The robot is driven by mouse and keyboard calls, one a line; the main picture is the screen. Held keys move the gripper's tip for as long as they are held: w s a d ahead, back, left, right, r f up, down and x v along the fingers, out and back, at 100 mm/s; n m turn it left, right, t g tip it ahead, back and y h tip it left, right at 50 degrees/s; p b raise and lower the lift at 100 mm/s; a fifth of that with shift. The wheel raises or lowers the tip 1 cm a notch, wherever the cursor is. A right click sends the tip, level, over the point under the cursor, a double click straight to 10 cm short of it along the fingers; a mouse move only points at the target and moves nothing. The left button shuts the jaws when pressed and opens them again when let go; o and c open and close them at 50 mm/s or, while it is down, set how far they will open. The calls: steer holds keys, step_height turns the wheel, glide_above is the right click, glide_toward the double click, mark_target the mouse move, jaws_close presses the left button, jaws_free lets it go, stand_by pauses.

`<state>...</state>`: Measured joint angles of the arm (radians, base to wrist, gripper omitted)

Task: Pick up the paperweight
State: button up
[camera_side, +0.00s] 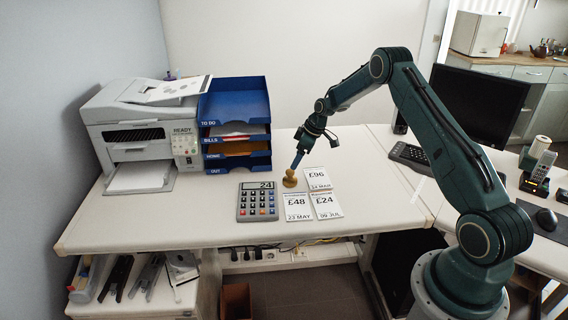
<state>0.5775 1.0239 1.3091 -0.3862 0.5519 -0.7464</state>
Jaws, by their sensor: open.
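The paperweight (290,180) looks like a small brass-coloured, rounded knob on a wider base. It stands upright on the white desk, between the calculator and the bill cards. My gripper (295,166) points down just above it, with its tips at or very near the knob's top. The gripper is open. The fingers are small in this view, and I cannot tell whether they touch the paperweight or straddle it.
A calculator (257,201) lies left of the paperweight. Bill cards marked £48 (298,207), £24 (326,205) and £96 (319,179) lie to its right. A blue tray stack (236,110) and a printer (140,130) stand behind left. The desk's front edge is near.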

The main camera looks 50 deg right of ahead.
mark_target(290, 170)
steer(key=shift+x, duration=2.5)
steer(key=shift+f, duration=0.15)
steer(key=shift+x, duration=2.45)
steer(key=shift+d, duration=0.1)
steer(key=c, duration=1.2)
steer(key=shift+c, duration=0.6)
steer(key=shift+r, duration=0.25)
step_height(290, 170, up, 20)
steer(key=shift+f, duration=0.2)
